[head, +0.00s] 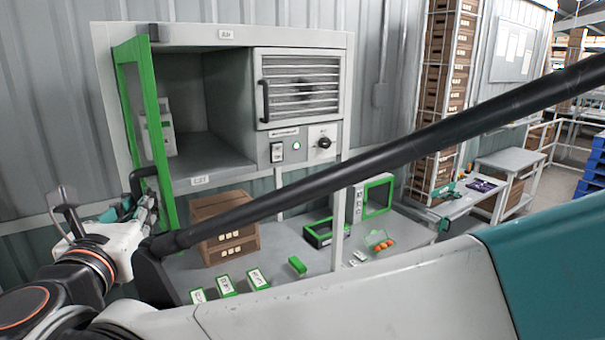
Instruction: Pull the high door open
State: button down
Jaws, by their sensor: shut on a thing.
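The high door (142,115) has a bright green frame and hangs at the left side of the upper cabinet (225,35). It stands swung open, well out from the cabinet front. Through and beside it the cabinet's open left compartment (228,110) shows, with a pale boxy item (160,128) seen at its left. My gripper (140,198) is at the lower left of the door, shut on its dark handle (143,174). The fingertips are partly hidden against the handle and door edge.
Right of the compartment are a louvred panel (300,88) and a dark knob (323,142). The bench (285,262) below holds a brown crate (225,225), green-edged cards and an open green box (322,232). My arm crosses the foreground. A side table (470,205) stands at right.

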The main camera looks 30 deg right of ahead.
jog(key=shift+w+a, duration=0.1)
jog(key=c, duration=1.9)
grip_release()
jog(key=shift+s+r, duration=0.1)
jog(key=shift+s, duration=0.2)
jog(key=shift+w, duration=0.1)
jog(key=v, duration=0.7)
jog(key=shift+s, duration=0.35)
